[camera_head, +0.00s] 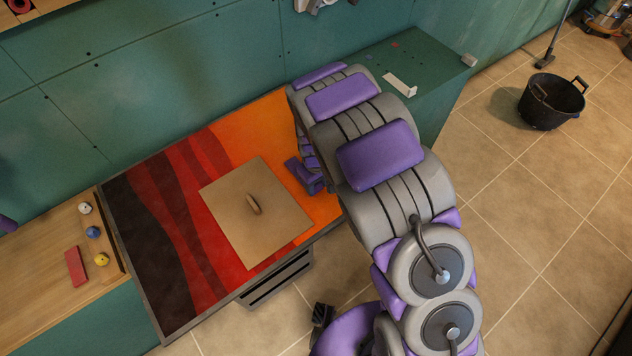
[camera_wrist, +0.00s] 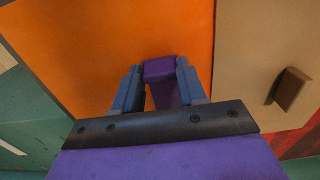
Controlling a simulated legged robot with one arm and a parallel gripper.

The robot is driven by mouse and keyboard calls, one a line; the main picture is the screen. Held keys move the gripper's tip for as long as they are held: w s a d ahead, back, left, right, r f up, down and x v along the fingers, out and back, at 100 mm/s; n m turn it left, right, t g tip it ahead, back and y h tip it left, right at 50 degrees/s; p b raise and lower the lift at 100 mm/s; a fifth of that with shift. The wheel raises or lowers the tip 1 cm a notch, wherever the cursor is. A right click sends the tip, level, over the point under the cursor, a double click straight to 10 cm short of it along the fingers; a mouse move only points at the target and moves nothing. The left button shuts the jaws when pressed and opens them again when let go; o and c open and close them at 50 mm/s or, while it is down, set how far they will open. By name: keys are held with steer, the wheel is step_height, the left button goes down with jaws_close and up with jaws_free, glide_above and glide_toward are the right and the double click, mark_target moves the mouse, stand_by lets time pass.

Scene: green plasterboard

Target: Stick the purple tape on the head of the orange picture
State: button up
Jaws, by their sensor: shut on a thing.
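The picture (camera_head: 262,123) lies flat, with bands of black, red and orange; its orange end is at the right in the head view. In the wrist view its orange part (camera_wrist: 110,45) fills the area in front of my gripper (camera_wrist: 160,75). My gripper is shut on the purple tape (camera_wrist: 165,92), a small purple block between the two blue-grey fingers. The tape's far end is over the orange area; whether it touches cannot be told. In the head view my arm hides much of the gripper and the picture's right end.
A brown board (camera_head: 240,232) with a handle (camera_head: 254,204) lies on the picture. A wooden tray (camera_head: 40,260) with small knobs and a red block (camera_head: 75,266) is at left. A green counter (camera_head: 425,60) stands beyond my arm. A black bucket (camera_head: 552,101) is on the tiled floor.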

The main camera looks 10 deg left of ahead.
steer(key=o, duration=1.3)
steer(key=shift+c, duration=0.2)
steer(key=shift+r, duration=0.15)
step_height(320, 180, up, 17)
steer(key=p, duration=0.2)
steer(key=shift+p, duration=0.4)
steer(key=s+d+r+m, duration=0.3)
steer(key=s+d+r, duration=0.2)
steer(key=d, duration=0.4)
steer(key=s+d+r+m, duration=0.3)
steer(key=s+d+r, duration=0.3)
steer(key=d, duration=0.3)
steer(key=s+d+r+m+g, duration=0.1)
steer(key=s+d+m, duration=0.1)
steer(key=s, duration=0.7)
steer(key=s+d+r+m, duration=0.1)
steer(key=s+d+m, duration=0.1)
steer(key=s+d, duration=0.3)
steer(key=s, duration=0.4)
steer(key=shift+d+r+g, duration=0.15)
steer(key=shift+d+g, duration=0.15)
steer(key=shift+g, duration=0.1)
